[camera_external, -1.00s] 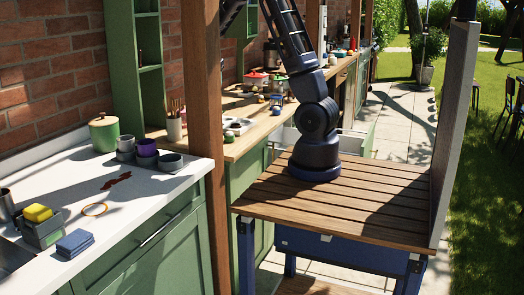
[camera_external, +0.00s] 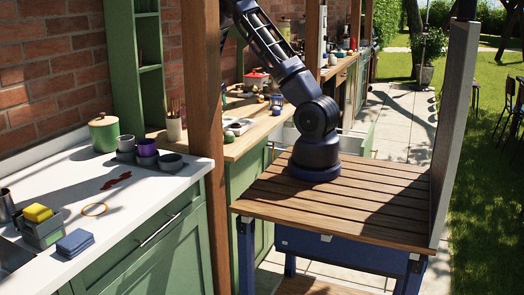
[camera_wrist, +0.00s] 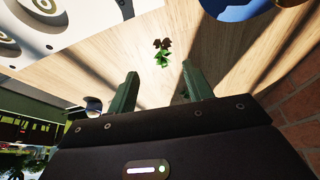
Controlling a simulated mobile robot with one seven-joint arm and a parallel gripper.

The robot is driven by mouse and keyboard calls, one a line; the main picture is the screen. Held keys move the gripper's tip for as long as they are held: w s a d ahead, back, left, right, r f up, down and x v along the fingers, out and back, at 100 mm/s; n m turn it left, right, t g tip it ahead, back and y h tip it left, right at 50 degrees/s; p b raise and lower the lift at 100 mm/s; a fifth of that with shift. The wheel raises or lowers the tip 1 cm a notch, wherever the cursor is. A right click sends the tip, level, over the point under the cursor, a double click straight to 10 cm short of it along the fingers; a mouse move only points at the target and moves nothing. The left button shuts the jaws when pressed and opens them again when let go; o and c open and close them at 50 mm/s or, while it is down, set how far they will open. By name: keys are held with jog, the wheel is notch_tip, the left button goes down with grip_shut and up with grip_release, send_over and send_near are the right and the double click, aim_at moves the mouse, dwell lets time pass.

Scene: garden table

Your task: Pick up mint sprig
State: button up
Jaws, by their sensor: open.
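The mint sprig (camera_wrist: 162,58) is a small green leafy piece with a dark shadow or darker leaves at its upper end. It lies on the light wooden counter (camera_wrist: 120,62) in the wrist view. My gripper (camera_wrist: 160,82) shows there with its two green fingers apart and nothing between them. The sprig is just beyond the fingertips, roughly centred between them, and apart from them. In the external view I cannot make out the sprig, and my gripper is hidden behind the wooden post (camera_external: 202,120).
In the wrist view a white fixture with round recesses (camera_wrist: 42,30) is at upper left. A blue round object (camera_wrist: 232,8) is at the top right. A brick wall (camera_wrist: 302,105) is at the right edge. The wood around the sprig is clear.

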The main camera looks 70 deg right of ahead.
jog(key=shift+x, duration=3.35)
jog(key=shift+w+d+r, duration=0.1)
jog(key=shift+d, duration=0.05)
grip_shut()
